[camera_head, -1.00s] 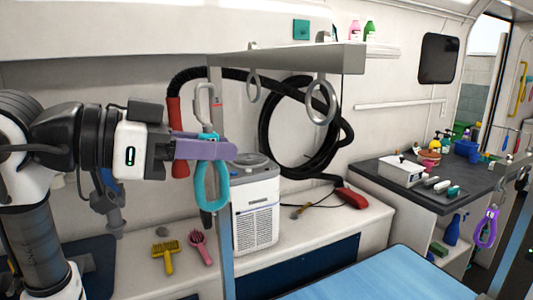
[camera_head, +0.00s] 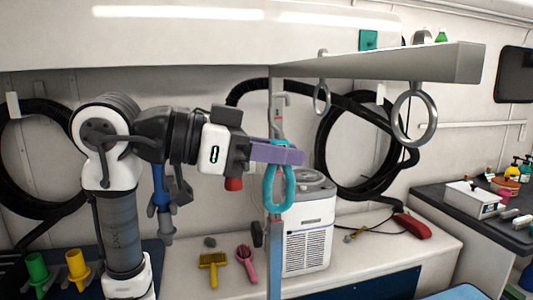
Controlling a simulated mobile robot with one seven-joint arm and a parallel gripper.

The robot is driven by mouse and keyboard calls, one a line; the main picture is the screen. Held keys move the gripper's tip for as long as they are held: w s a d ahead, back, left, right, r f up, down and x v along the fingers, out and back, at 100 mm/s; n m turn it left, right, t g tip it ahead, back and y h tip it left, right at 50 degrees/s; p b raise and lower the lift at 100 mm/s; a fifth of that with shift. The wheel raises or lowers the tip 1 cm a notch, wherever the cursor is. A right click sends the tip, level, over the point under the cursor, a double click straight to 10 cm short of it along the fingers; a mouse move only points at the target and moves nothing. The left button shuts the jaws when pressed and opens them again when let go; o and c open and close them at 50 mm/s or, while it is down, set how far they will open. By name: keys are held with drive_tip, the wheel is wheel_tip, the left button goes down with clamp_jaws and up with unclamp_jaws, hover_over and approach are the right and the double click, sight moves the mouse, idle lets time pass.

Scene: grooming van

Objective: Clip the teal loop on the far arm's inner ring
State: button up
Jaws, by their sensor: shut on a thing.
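The teal loop (camera_head: 267,190) hangs upright from my gripper (camera_head: 297,153). The purple-grey fingers are shut on its top end. A grey overhead arm (camera_head: 400,65) extends right from a vertical post (camera_head: 274,255). Two metal rings hang from it: a smaller ring (camera_head: 315,98) nearer the post and a larger ring (camera_head: 433,120) further right. My gripper is left of and below both rings, apart from them. The loop overlaps the post in the picture; whether they touch, I cannot tell. The loop's clip is hidden by the fingers.
A white dryer unit (camera_head: 308,250) stands on the bench behind the loop. A yellow brush (camera_head: 213,265) and a pink brush (camera_head: 246,264) lie left of it. A black hose (camera_head: 325,150) hangs coiled on the wall. A dark counter (camera_head: 450,198) stands right.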

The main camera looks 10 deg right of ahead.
drive_tip(key=b+x, duration=0.1)
drive_tip(key=x, duration=0.5)
idle(0.6)
idle(0.3)
drive_tip(key=o, duration=0.9)
drive_tip(key=shift+p+v, duration=0.8)
drive_tip(key=shift+v, duration=2.7)
